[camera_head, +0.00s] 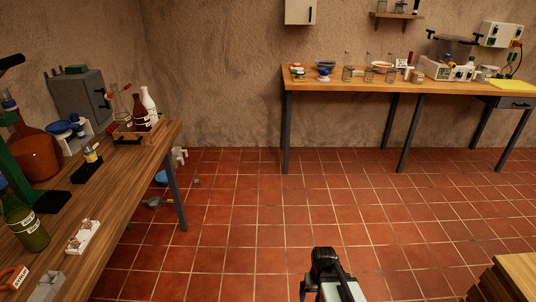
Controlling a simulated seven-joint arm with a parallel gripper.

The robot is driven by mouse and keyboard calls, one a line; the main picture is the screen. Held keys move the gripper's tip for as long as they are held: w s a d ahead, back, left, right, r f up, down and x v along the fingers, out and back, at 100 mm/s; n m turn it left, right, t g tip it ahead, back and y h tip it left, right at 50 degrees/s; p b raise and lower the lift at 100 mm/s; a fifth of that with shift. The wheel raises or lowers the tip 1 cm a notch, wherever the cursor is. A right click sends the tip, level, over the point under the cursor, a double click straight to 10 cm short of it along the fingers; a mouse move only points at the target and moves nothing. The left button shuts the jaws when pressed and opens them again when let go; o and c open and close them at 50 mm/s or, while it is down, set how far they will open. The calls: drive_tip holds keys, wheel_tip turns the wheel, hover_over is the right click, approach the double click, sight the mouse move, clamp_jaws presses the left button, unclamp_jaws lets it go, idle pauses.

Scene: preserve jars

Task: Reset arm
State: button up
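A part of my arm (331,278) shows at the bottom centre, as a dark and pale grey shape above the tiled floor. I cannot make out the fingers of my gripper, so its opening is not visible. Nothing held can be seen. No table is touched by the visible part of the arm.
A wooden bench (98,212) on the left carries bottles, a grey box (80,97) and small racks. A long table (350,86) at the back holds several jars and devices. A wooden corner (515,272) is at bottom right. The tiled floor (290,215) between is mostly clear.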

drive_tip(key=s+f+g, duration=0.3)
drive_tip(key=s+f, duration=0.5)
drive_tip(key=s, duration=0.5)
drive_tip(key=s+f+g, duration=0.3)
drive_tip(key=s+f, duration=0.5)
drive_tip(key=s, duration=0.5)
drive_tip(key=shift+s+f, duration=0.3)
